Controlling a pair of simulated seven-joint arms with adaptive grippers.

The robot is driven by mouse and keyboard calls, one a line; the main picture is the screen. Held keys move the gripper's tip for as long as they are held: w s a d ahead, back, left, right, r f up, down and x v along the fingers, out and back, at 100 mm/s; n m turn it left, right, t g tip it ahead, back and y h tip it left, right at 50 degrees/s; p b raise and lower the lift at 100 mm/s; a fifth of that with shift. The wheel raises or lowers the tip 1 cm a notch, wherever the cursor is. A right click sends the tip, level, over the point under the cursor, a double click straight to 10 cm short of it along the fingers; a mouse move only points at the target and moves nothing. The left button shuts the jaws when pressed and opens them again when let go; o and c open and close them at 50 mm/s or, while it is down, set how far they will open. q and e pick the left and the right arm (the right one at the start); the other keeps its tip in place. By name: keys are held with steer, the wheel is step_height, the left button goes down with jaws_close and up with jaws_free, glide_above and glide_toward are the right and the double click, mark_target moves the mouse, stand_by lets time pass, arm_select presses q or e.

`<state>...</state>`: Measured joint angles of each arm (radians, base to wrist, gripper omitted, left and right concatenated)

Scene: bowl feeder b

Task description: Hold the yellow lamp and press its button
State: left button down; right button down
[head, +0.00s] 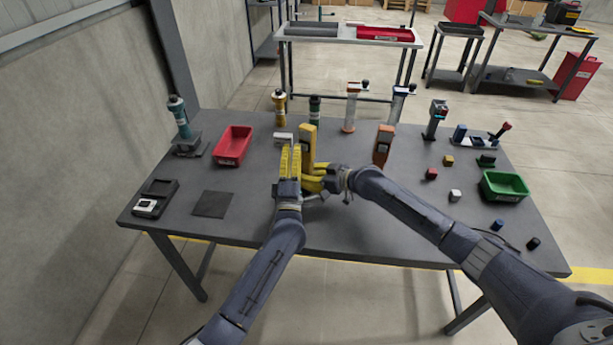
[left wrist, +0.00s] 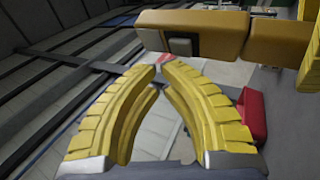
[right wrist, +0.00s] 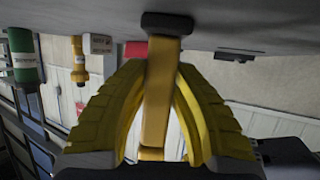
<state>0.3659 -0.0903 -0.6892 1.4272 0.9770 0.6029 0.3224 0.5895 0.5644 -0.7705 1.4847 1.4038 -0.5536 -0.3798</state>
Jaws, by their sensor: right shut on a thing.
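The yellow lamp (head: 307,140) is upright over the middle of the table. In the left wrist view its block-shaped head (left wrist: 215,35) lies across the top, with a dark and grey patch on its face. My right gripper (head: 318,180) is shut on the lamp's lower part; in the right wrist view the yellow bar (right wrist: 160,90) runs between its fingers. My left gripper (head: 290,150) is beside the lamp's left side, its fingertips (left wrist: 159,67) close together with nothing between them, just below the lamp's head in its wrist view. Whether they touch it I cannot tell.
An orange lamp-like device (head: 383,143) stands to the right. A red bin (head: 233,146) is at left, a green bin (head: 505,186) at right, with several small blocks near it. Several upright tools line the back. A dark square pad (head: 212,204) lies front left.

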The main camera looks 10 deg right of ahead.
arm_select(q)
steer(key=shift+w+d, duration=0.15)
stand_by(0.4)
steer(key=shift+w+d, duration=0.15)
steer(key=shift+w, duration=0.05)
steer(key=shift+w+d, duration=0.3)
steer(key=shift+w, duration=0.1)
stand_by(1.1)
steer(key=shift+s, duration=0.1)
steer(key=shift+s+a, duration=0.6)
steer(key=shift+s, duration=0.05)
steer(key=s+a, duration=0.4)
steer(key=shift+s, duration=0.35)
stand_by(0.5)
steer(key=shift+d+r, duration=0.1)
